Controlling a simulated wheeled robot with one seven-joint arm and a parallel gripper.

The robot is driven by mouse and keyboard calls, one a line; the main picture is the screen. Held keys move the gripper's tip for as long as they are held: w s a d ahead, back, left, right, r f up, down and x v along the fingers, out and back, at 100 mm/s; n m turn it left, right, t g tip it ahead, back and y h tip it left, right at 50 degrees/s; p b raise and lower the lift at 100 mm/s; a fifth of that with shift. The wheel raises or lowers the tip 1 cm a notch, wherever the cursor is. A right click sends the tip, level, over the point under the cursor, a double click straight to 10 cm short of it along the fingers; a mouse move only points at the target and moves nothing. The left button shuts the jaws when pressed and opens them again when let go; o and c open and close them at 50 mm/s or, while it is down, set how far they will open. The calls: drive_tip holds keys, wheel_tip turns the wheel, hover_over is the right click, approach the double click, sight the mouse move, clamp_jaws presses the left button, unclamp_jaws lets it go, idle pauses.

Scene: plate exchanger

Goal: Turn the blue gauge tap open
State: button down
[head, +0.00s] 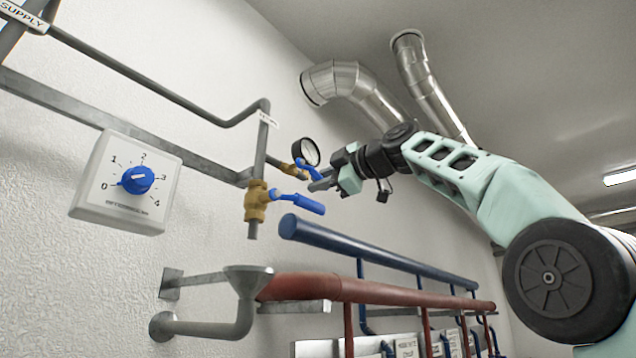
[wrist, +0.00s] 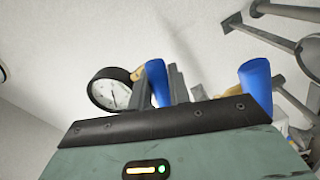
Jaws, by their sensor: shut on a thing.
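The blue gauge tap (head: 308,168) is a small blue lever on a brass fitting just below the round pressure gauge (head: 305,152). My gripper (head: 320,183) is at this lever, coming from the right, and is shut on it. In the wrist view, the blue lever (wrist: 156,82) stands against the grey fingers (wrist: 175,84), with the gauge (wrist: 110,90) to its left. The fingers and my wrist hide part of the lever and its exact angle is hard to tell.
A larger brass valve (head: 256,200) with a blue lever (head: 300,203) sits just below left; that lever also shows in the wrist view (wrist: 255,82). A dial box (head: 125,185) hangs at left. A funnel drain (head: 246,285), blue pipe (head: 375,250) and red pipe (head: 380,291) lie below.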

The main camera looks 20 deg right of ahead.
drive_tip(key=shift+w+d+r+n+p, duration=0.1)
drive_tip(key=shift+r+n+p, duration=0.35)
drive_tip(key=shift+n, duration=0.6)
drive_tip(key=shift+d+r+n+p, duration=0.1)
drive_tip(key=shift+r+n+p, duration=0.15)
drive_tip(key=shift+r+n, duration=0.6)
drive_tip(key=shift+f+n, duration=0.15)
drive_tip(key=shift+n, duration=0.15)
drive_tip(key=c, duration=1.3)
unclamp_jaws()
drive_tip(key=shift+s+d, duration=0.15)
drive_tip(key=shift+s, duration=0.15)
drive_tip(key=b+v, duration=0.5)
drive_tip(key=v, duration=1.1)
drive_tip(key=shift+s+b, duration=0.35)
drive_tip(key=shift+b, duration=0.05)
drive_tip(key=shift+d, duration=0.1)
